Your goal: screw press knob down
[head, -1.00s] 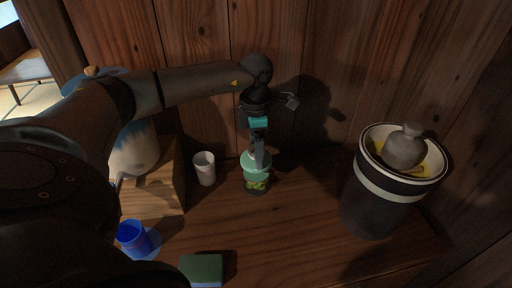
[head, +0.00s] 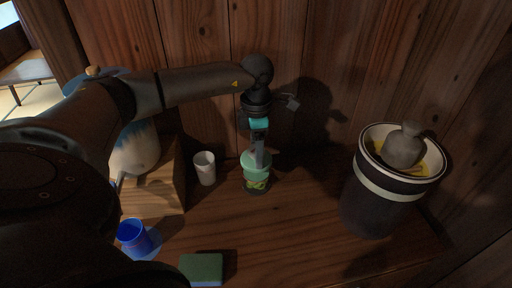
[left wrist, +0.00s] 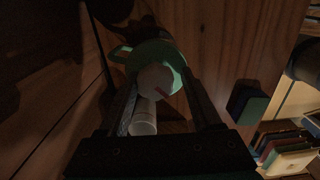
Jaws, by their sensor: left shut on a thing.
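The screw press (head: 256,171) is a small jar with a pale green lid and green contents showing below. It stands upright on the wooden counter. Its pale round knob (left wrist: 156,79), with a red mark, shows over the green lid (left wrist: 150,54) in the left wrist view. My left gripper (head: 260,163) points down from above the press. In the left wrist view its fingers (left wrist: 160,82) stand on either side of the knob, shut on it. In the head view the fingers mostly hide the knob. My right gripper is in neither view.
A white cup (head: 204,168) stands just left of the press. A blue cup (head: 134,238) and a green sponge (head: 202,268) are nearer the front. A wooden box (head: 160,190) bears a white-and-blue vessel. A dark crock (head: 378,200) holding a grey stone (head: 403,148) stands right. The wall is close behind.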

